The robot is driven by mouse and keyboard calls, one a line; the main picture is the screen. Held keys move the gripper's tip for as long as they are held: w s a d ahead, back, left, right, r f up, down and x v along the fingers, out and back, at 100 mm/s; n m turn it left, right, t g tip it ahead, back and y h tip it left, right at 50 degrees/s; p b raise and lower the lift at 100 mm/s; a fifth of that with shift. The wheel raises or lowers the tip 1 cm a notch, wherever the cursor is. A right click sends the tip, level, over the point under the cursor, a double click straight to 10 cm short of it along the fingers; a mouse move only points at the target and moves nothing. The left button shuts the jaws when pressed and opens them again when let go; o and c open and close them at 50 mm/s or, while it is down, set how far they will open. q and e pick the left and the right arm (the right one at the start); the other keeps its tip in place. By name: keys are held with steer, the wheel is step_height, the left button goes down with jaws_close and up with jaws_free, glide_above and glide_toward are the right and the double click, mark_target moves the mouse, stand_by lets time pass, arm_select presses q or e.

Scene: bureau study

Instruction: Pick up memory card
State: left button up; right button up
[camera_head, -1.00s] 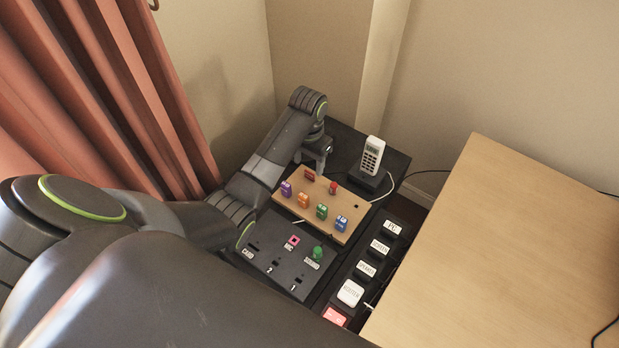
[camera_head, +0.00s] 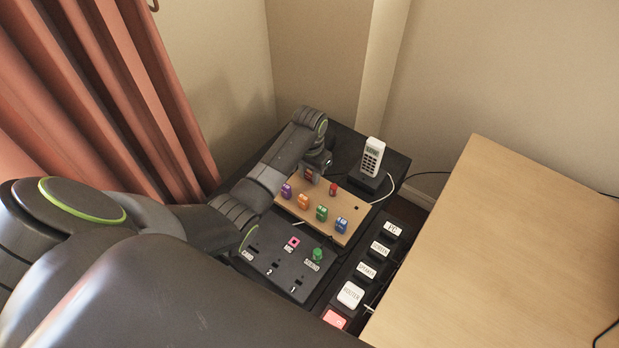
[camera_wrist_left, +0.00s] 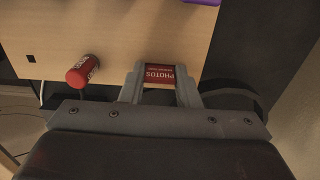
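The memory card (camera_wrist_left: 160,72) is a flat red piece labelled PHOTOS. It sits on a light wooden board (camera_wrist_left: 110,35). In the head view only a red bit of it (camera_head: 308,174) shows, beside my left gripper (camera_head: 318,172). In the left wrist view my left gripper (camera_wrist_left: 162,85) is open, with one finger on each side of the card. The gaps are narrow, and I cannot tell whether the fingers touch it. My right gripper is not in view.
A red cylinder (camera_wrist_left: 82,70) stands on the board close to the fingers. Purple (camera_head: 287,191), orange (camera_head: 303,201), green (camera_head: 322,212) and blue (camera_head: 341,225) pieces stand nearer. A white phone (camera_head: 372,157) is to the right. A dark slotted panel (camera_head: 265,262) lies in front.

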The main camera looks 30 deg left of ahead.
arm_select(q)
steer(key=c, duration=0.4)
